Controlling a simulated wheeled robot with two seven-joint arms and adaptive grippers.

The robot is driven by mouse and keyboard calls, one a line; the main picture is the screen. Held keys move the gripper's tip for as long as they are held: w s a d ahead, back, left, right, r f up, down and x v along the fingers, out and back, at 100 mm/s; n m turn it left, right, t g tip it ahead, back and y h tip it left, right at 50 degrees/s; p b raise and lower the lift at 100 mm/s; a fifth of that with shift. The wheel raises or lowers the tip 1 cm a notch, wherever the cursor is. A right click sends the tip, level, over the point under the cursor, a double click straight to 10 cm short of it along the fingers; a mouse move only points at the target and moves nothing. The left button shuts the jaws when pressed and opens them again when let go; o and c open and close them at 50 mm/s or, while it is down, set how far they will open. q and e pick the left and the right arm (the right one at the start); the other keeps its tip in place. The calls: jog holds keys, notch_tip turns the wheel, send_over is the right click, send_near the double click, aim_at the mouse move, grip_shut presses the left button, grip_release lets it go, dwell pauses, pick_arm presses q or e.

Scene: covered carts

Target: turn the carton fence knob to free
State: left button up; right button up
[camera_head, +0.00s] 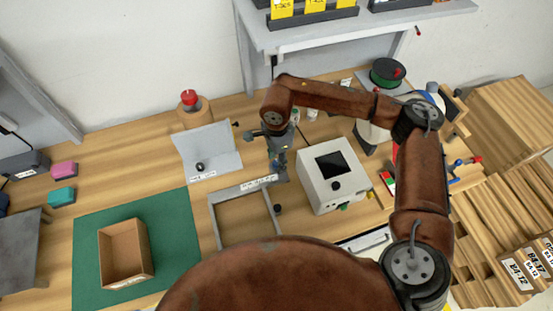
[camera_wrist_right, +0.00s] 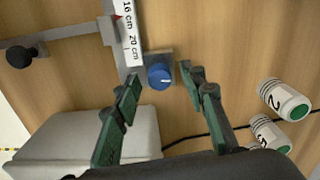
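The carton fence (camera_head: 245,187) is a grey frame with a white scale strip on the table. In the right wrist view its strip (camera_wrist_right: 130,40) reads 16 cm and 20 cm. A blue knob (camera_wrist_right: 159,76) with a white mark sits on a grey plate at the strip's end. My right gripper (camera_wrist_right: 158,73) is open, its green-padded fingers on either side of the knob with gaps visible. Whether they touch it is unclear. In the head view my right gripper (camera_head: 279,165) points down at the fence's far end and hides most of the knob. My left gripper is out of view.
A white device with a dark screen (camera_head: 335,180) stands close right of the gripper. A black knob (camera_head: 279,209) is on the frame's right side. White cylinders (camera_wrist_right: 285,100) and a cable lie nearby. An open carton (camera_head: 125,253) sits on a green mat (camera_head: 88,240).

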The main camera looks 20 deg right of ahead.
jog(key=shift+r, duration=0.1)
notch_tip(320, 180, up, 12)
dwell(0.5)
